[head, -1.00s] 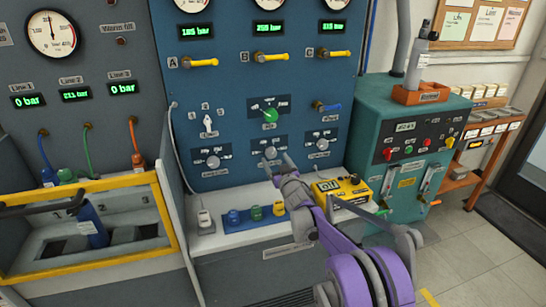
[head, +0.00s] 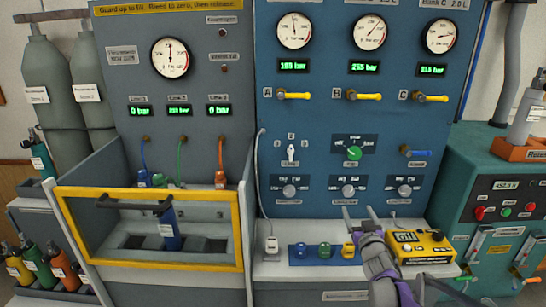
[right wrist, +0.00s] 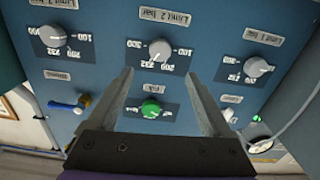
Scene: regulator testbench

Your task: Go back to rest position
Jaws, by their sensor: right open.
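My right gripper (head: 361,213) is in the head view, in front of the blue panel (head: 310,222) and just left of the yellow device (head: 424,246). Its two fingers are spread, with nothing between them. In the right wrist view, the open fingers (right wrist: 160,80) point at the panel, which appears upside down. The green knob (right wrist: 151,110) and a grey limit knob (right wrist: 160,50) show between them, apart from the fingers. My left gripper is not in view.
A yellow-framed guard (head: 150,267) with a blue bottle (head: 170,229) behind it stands at the left. Small blue, green and yellow parts (head: 325,250) sit on the ledge beside my right gripper. A teal cabinet (head: 484,165) stands at the right.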

